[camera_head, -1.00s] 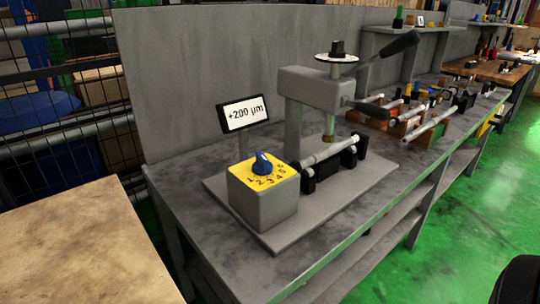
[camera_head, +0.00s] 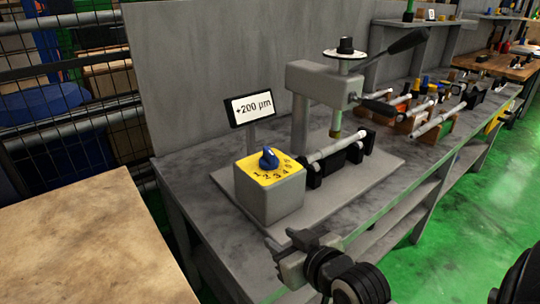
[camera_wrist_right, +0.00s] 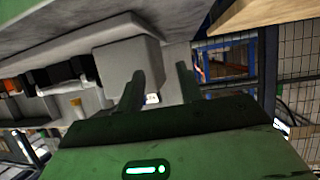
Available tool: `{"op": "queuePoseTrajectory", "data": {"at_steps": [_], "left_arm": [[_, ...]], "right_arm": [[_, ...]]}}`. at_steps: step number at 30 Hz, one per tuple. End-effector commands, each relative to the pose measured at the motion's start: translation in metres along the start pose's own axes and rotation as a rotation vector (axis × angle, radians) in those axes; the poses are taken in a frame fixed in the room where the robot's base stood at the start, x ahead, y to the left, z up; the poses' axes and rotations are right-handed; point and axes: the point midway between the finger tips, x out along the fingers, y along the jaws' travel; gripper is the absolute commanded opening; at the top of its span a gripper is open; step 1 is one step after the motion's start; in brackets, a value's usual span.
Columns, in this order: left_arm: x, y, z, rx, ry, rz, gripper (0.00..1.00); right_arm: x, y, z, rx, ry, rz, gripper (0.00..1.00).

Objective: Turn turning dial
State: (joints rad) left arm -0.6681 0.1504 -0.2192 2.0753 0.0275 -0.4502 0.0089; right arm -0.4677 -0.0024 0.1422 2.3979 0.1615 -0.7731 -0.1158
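The turning dial is a blue knob (camera_head: 268,159) on the yellow, numbered top of a grey box (camera_head: 270,200). The box stands at the near left of the bench fixture. My right gripper (camera_head: 284,244) is in front of and below the box, apart from it and lower than the knob. In the right wrist view its two fingers (camera_wrist_right: 160,78) are spread with nothing held between them. The grey box (camera_wrist_right: 125,62) shows behind the fingers there; the knob cannot be made out. My left gripper is not in view.
A sign reading "+200 µm" (camera_head: 251,109) stands behind the box. A grey press-like post (camera_head: 300,125) and a shaft on black holders (camera_head: 340,152) are to the right. A wooden tabletop (camera_head: 85,245) is at the left. Open green floor (camera_head: 440,245) lies at the right.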

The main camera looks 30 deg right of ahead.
Motion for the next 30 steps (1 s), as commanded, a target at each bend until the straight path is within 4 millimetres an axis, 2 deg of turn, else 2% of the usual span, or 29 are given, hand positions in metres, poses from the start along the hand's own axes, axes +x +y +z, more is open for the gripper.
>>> {"op": "queuePoseTrajectory", "data": {"at_steps": [3,6,10,14,30], "left_arm": [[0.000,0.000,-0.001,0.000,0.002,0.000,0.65],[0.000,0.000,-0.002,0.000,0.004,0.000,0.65],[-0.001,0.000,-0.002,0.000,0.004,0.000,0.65],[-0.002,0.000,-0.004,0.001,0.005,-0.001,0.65],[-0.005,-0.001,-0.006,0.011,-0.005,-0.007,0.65]], "right_arm": [[0.001,0.023,-0.034,0.026,0.179,0.062,0.36],[-0.003,0.041,-0.058,0.042,0.311,0.114,0.36],[-0.007,0.053,-0.073,0.049,0.396,0.149,0.36],[0.002,0.057,-0.080,0.051,0.411,0.155,0.36],[0.103,0.074,-0.123,0.050,0.408,0.153,0.36]]}}
